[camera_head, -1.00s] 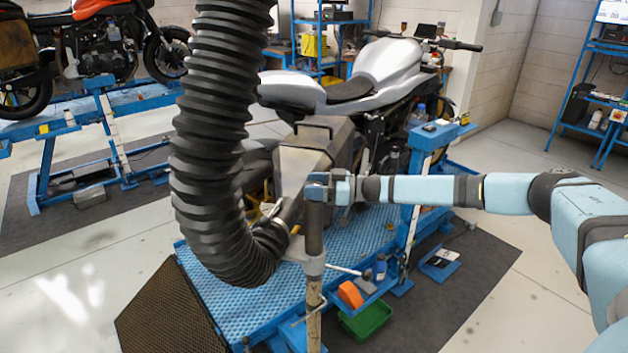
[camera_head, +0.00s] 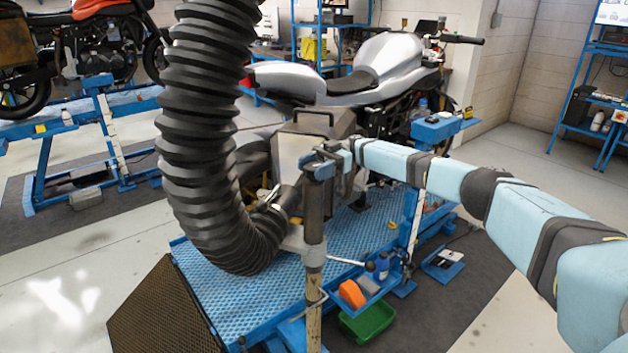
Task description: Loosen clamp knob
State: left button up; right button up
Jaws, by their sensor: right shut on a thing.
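The stand post (camera_head: 314,215) rises upright in front of the motorcycle, with a grey clamp collar (camera_head: 314,257) around it. A thin lever (camera_head: 345,262) sticks out to the right of the collar and ends in a small dark knob (camera_head: 370,266). My right gripper (camera_head: 320,165) is shut at the top end of the post, well above the collar and apart from the dark knob. Its fingers hide what lies between them. My left gripper is not in view.
A thick black hose (camera_head: 205,130) curves down to a nozzle left of the post. A silver motorcycle (camera_head: 385,60) stands behind on the blue lift (camera_head: 215,290).

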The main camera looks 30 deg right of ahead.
jog(key=shift+w+n+g+b, duration=0.1)
jog(key=shift+n+g+b, duration=0.3)
jog(key=shift+g+b, duration=0.15)
jog(key=shift+a+g, duration=0.1)
jog(key=shift+g, duration=0.25)
jog(key=shift+n, duration=0.3)
jog(key=o, duration=0.8)
jog(key=shift+r, duration=0.1)
jog(key=shift+o, duration=0.6)
